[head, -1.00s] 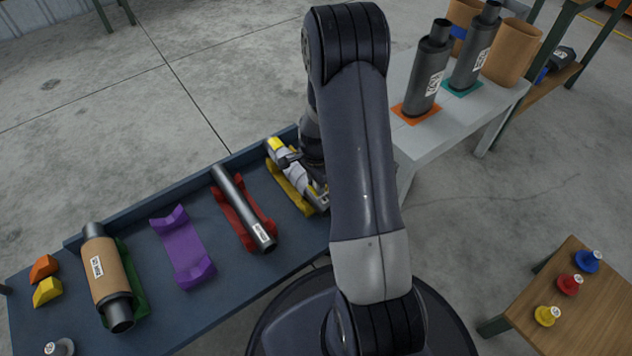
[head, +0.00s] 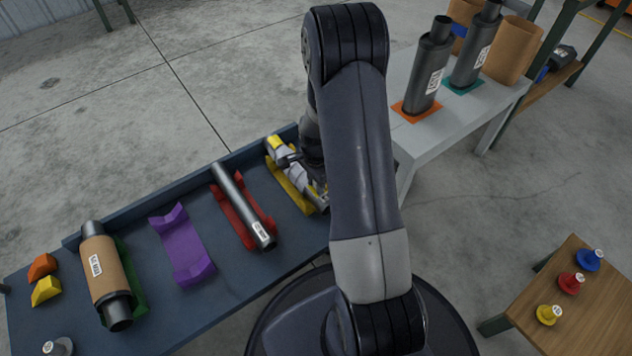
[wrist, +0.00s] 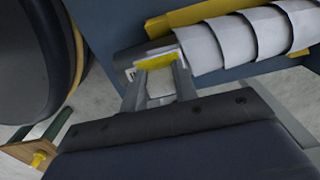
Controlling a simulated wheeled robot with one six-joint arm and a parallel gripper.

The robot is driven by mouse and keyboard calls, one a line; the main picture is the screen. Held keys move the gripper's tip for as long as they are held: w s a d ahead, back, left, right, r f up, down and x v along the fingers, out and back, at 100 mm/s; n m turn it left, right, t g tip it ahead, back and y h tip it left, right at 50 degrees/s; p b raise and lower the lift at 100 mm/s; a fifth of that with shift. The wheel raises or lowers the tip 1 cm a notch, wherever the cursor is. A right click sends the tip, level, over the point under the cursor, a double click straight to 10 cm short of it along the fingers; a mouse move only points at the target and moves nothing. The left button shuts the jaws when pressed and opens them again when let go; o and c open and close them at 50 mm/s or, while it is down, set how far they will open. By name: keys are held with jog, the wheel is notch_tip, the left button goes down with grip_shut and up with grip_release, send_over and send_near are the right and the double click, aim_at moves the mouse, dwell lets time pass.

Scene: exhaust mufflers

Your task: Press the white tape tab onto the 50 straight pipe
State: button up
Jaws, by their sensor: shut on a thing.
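A dark pipe (wrist: 131,62) with overlapping white wraps (wrist: 235,38) lies in the yellow cradle (wrist: 205,12). In the head view, the white-wrapped part (head: 294,175) shows beside my arm, over the yellow cradle (head: 290,190). My gripper (wrist: 158,70) is at the pipe's bare end, beside the wraps. It is shut on a small white piece with a yellow strip, seemingly the white tape tab (wrist: 157,48). The tab appears against the pipe; firm contact cannot be told. My arm hides much of this in the head view. No number on this pipe is readable.
Left of the yellow cradle are a red cradle (head: 233,215) with a bare pipe (head: 240,202), an empty purple cradle (head: 182,248) and a brown-wrapped muffler (head: 106,270). Two dark mufflers stand on the pale table (head: 440,128). A wooden table (head: 590,310) stands lower right.

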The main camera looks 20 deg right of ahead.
jog(key=shift+r+p, duration=2.75)
jog(key=shift+r, duration=0.8)
